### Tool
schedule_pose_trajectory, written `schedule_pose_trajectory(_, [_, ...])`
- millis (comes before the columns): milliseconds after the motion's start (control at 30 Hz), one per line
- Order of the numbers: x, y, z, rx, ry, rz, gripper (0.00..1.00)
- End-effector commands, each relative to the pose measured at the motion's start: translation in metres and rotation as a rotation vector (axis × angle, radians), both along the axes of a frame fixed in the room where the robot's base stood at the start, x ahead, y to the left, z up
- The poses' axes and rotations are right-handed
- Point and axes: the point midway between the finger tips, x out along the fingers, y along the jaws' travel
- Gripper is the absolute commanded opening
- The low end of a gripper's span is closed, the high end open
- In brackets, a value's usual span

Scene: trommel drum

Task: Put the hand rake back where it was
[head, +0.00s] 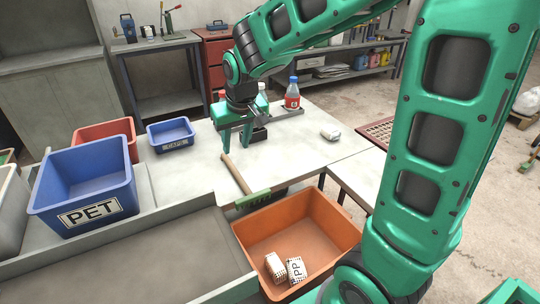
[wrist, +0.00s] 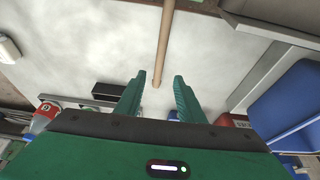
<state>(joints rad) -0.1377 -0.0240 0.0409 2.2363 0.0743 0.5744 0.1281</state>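The hand rake (head: 238,176) lies on the pale worktable (head: 290,150), its wooden handle pointing away and its green head at the table's near edge above the orange bin. My gripper (head: 232,152) is over the table at the far end of the handle, fingers pointing down. In the wrist view my gripper (wrist: 160,76) is open, with a wide gap between the green fingers. The handle (wrist: 164,42) runs down the picture and its end shows between the fingertips. No finger visibly touches it. The rake's head is outside the wrist view.
An orange bin (head: 341,218) holding white packs stands below the table's front edge. A blue PET bin (head: 85,180), a small blue CAPS bin (head: 170,134) and a red bin (head: 128,131) stand left. A red bottle (head: 292,95) and a white item (head: 330,133) are behind and right.

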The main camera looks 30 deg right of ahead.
Motion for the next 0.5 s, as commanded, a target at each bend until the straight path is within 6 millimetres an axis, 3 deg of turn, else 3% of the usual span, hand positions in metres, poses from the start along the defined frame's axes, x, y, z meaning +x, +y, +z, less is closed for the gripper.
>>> schedule_pose_trajectory(167, [-0.005, -0.008, 0.001, -0.003, 0.006, -0.014, 0.35])
schedule_pose_trajectory(267, [-0.026, -0.037, 0.006, -0.013, 0.031, -0.066, 0.35])
schedule_pose_trajectory(367, [-0.070, -0.084, 0.011, -0.021, 0.082, -0.163, 0.35])
schedule_pose_trajectory(500, [-0.155, -0.142, 0.013, -0.005, 0.177, -0.319, 0.35])
